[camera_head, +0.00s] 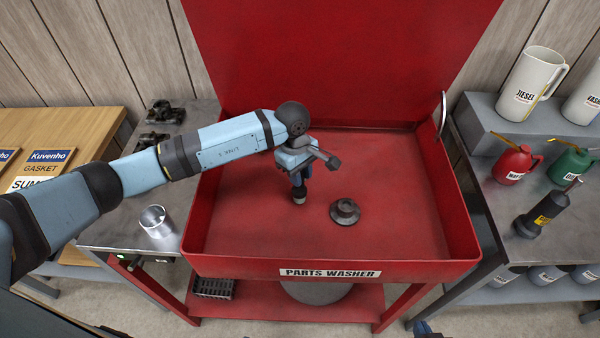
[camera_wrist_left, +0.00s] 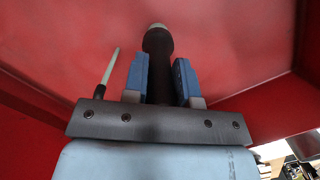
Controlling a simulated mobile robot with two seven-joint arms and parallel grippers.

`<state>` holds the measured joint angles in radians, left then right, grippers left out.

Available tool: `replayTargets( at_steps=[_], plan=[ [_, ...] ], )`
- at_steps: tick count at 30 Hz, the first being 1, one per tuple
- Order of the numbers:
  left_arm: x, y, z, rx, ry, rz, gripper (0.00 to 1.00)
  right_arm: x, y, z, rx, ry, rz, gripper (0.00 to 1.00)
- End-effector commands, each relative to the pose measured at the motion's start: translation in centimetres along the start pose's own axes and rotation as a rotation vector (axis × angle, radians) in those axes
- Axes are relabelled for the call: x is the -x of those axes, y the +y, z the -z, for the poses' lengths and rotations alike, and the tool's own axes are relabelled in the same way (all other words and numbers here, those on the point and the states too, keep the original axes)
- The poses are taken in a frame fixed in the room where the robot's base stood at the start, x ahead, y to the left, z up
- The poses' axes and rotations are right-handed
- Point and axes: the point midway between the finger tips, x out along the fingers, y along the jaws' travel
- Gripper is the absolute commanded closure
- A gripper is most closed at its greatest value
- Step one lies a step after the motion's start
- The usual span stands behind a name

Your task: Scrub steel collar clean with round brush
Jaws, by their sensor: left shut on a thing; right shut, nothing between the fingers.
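A dark, round, flanged part, seemingly the steel collar (camera_head: 344,211), lies on the red floor of the parts washer. My left gripper (camera_head: 299,178) is above the basin floor, to the left of the collar, pointing down. It is shut on a dark cylindrical tool, seemingly the round brush (camera_head: 299,198), whose pale end hangs downward apart from the collar. In the left wrist view, the brush (camera_wrist_left: 158,65) stands between the two blue fingers of the left gripper (camera_wrist_left: 160,80). The collar is not seen there. My right gripper (camera_head: 424,328) barely shows at the bottom edge.
The red parts washer (camera_head: 430,262) has raised walls and a tall back lid. A metal cup-like cylinder (camera_head: 154,221) stands on the left bench. A red oil can (camera_head: 513,165), a green can (camera_head: 570,165) and jugs stand right.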

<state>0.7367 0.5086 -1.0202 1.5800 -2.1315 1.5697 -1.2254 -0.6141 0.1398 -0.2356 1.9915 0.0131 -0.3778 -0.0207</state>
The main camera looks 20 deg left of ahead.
Motion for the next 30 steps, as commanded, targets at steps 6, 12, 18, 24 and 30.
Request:
replayTargets(
  at_steps=[6,12,18,24,30],
  plan=[
    [2.1,0.0,-0.3,-0.001,0.0,-0.002,0.98,0.5,0.0,0.7,0.0,-0.003,0.0,1.0],
    [4.1,0.0,-0.6,-0.001,0.001,-0.001,0.98,1.0,0.0,1.5,0.0,0.001,0.0,1.0],
    [6.1,0.0,-0.9,0.0,0.002,-0.002,0.98,1.5,0.0,2.4,0.0,0.006,0.0,1.0],
    [8.0,0.0,-1.2,-0.001,0.001,-0.001,0.98,1.9,0.0,3.0,0.0,0.006,-0.001,1.0],
    [9.6,0.0,-1.5,0.0,0.001,-0.001,0.98,2.1,0.0,3.3,0.0,0.004,-0.001,1.0]
  ],
)
